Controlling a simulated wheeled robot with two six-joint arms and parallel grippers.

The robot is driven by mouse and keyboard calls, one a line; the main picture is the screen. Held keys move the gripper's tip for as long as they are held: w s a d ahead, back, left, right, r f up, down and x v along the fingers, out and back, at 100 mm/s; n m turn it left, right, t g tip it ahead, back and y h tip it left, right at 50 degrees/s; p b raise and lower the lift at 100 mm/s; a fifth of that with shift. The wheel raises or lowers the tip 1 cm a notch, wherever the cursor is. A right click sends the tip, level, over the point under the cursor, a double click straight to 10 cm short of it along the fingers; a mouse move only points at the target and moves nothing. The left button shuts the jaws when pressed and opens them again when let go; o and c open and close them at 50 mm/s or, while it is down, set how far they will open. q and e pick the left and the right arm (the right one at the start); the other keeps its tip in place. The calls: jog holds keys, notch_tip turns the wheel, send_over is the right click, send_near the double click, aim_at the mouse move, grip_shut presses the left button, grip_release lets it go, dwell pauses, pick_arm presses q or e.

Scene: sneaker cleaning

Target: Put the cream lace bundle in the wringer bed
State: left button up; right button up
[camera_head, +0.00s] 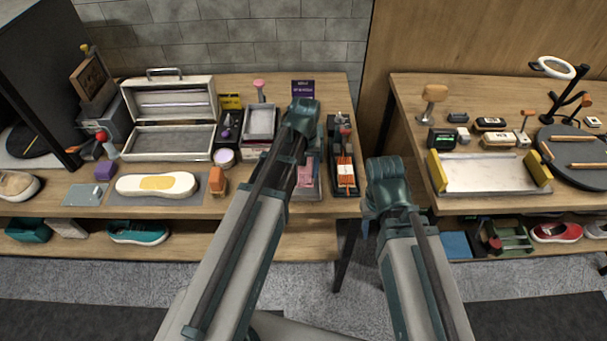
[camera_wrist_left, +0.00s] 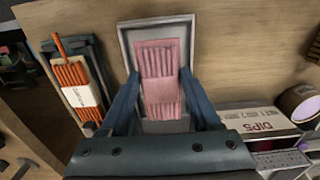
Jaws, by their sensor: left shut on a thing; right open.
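A pink lace bundle with a lighter pink band (camera_wrist_left: 158,88) is between the fingers of my left gripper (camera_wrist_left: 160,100), which is shut on it. The bundle is over a pale grey, framed tray (camera_wrist_left: 126,40); I cannot tell whether it touches the tray. In the head view the pink bundle (camera_head: 305,172) shows just right of my left wrist (camera_head: 303,115), whose fingers are hidden. I see no clearly cream bundle, and cannot tell for certain which thing is the wringer bed. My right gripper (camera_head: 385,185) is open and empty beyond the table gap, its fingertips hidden.
An orange lace bundle with a white band (camera_head: 345,172) lies in a dark tray beside the grey one. A gap separates the two tables.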

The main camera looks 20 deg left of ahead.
aim_at(304, 173)
pick_arm(q)
jog(key=shift+r, duration=0.1)
jog(key=shift+f+b, duration=0.6)
jog(key=shift+f, duration=0.05)
jog(key=o, duration=1.5)
jog(key=shift+r, duration=0.1)
notch_tip(304, 173, up, 13)
jog(key=p, duration=1.4)
jog(key=s+d+m, duration=0.2)
jog(key=s+d, duration=0.1)
jog(key=s, duration=0.1)
jog(key=s+d+m, duration=0.2)
jog(key=s+d, duration=0.2)
jog(key=s, duration=0.1)
jog(key=s+d+m+y, duration=0.1)
jog(key=s+d+m, duration=0.2)
jog(key=s, duration=0.2)
jog(key=shift+s+d+r+b, duration=0.15)
jog(key=shift+d+b, duration=0.1)
jog(key=shift+b, duration=0.1)
